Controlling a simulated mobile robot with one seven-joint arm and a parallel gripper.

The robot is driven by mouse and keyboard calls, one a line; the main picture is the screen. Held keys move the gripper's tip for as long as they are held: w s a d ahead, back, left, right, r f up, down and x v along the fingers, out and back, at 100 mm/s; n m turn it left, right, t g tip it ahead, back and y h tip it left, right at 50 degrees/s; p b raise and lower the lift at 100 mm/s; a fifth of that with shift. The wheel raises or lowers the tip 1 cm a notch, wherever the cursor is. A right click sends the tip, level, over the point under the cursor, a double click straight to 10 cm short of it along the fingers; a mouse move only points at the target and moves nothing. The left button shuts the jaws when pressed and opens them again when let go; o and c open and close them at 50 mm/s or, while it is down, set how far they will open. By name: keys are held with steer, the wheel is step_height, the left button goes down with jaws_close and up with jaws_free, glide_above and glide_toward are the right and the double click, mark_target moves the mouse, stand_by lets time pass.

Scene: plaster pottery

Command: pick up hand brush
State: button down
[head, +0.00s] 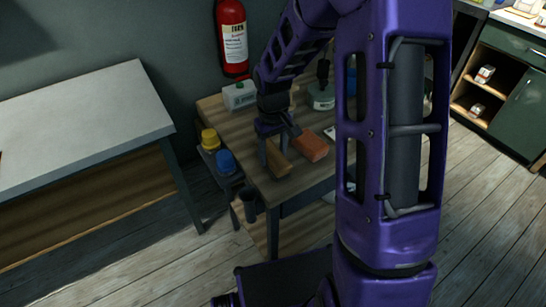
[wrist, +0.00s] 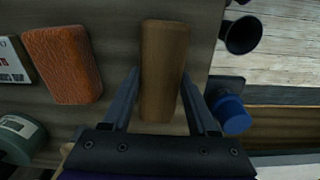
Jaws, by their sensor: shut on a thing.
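The hand brush (wrist: 163,48) appears as a long brown wooden block in the wrist view, lying lengthwise between my fingers. No bristles show. My gripper (wrist: 160,80) is shut on it, one finger along each long side. In the head view, the brush (head: 279,166) is at the front left part of the wooden table (head: 234,124), with my gripper (head: 273,154) above and around it. I cannot tell whether the brush still touches the tabletop.
A reddish-brown block (head: 311,146) lies just right of the brush. A white box (head: 239,95) and a green round container (head: 321,97) stand farther back. Yellow (head: 210,138) and blue (head: 226,161) lidded containers sit off the table's left edge. A fire extinguisher (head: 232,38) hangs behind.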

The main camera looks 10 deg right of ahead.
mark_target(273, 153)
steer(key=shift+r, duration=0.1)
step_height(273, 153, up, 10)
steer(key=shift+f+p, duration=0.1)
steer(key=shift+p, duration=0.55)
steer(key=c, duration=0.8)
jaws_free()
steer(key=shift+c, duration=0.2)
steer(key=c, duration=0.5)
